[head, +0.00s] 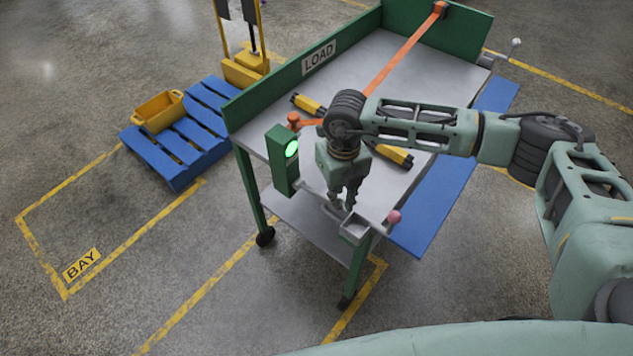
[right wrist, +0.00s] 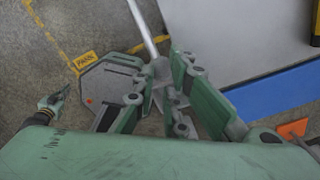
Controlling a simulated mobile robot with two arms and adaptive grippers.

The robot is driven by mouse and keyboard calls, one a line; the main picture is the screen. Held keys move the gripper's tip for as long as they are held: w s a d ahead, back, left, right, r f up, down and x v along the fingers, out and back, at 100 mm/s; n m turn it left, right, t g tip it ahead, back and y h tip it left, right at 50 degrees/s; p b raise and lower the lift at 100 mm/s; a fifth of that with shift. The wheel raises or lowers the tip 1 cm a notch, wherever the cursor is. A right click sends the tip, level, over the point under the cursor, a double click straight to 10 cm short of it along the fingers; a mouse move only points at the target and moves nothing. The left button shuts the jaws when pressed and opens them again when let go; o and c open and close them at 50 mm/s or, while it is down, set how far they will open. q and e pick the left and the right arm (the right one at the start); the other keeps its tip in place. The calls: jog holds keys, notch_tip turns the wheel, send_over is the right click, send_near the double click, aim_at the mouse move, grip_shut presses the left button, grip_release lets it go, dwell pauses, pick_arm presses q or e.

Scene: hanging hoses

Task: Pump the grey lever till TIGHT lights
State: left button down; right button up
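The cart (head: 395,60) has green end panels and a grey top with an orange strap (head: 403,55) across it. A green box (head: 281,165) at its near corner has a lamp (head: 292,149) lit bright green; I can read no word on it. My right gripper (head: 345,204) points down at the near edge. In the right wrist view, the grey lever's rod (right wrist: 143,28) runs down between the fingers (right wrist: 163,88), which appear closed around its end. The fingers partly hide the lever. A small gripper-like shape (right wrist: 50,104), perhaps my left gripper, shows at the left there.
A rod with a pink knob (head: 394,216) sticks out beside a small grey tray (head: 354,231). Black-and-yellow bars (head: 308,104) lie under the strap. A blue pallet (head: 160,153) with a yellow bin (head: 159,112) stands left.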

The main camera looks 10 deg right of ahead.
jog(key=shift+r+p, duration=0.5)
jog(key=shift+r, duration=0.7)
jog(key=shift+w+a+r+p, duration=0.2)
jog(key=shift+w+r, duration=0.05)
jog(key=shift+r, duration=0.45)
jog(key=shift+w+a+r+p, duration=0.25)
jog(key=shift+w+r, duration=0.05)
jog(key=shift+r, duration=0.4)
jog(key=shift+w+a+r+p, duration=0.2)
jog(key=shift+w+r, duration=0.05)
jog(key=shift+r, duration=0.45)
notch_tip(320, 180, up, 5)
jog(key=shift+p, duration=1.25)
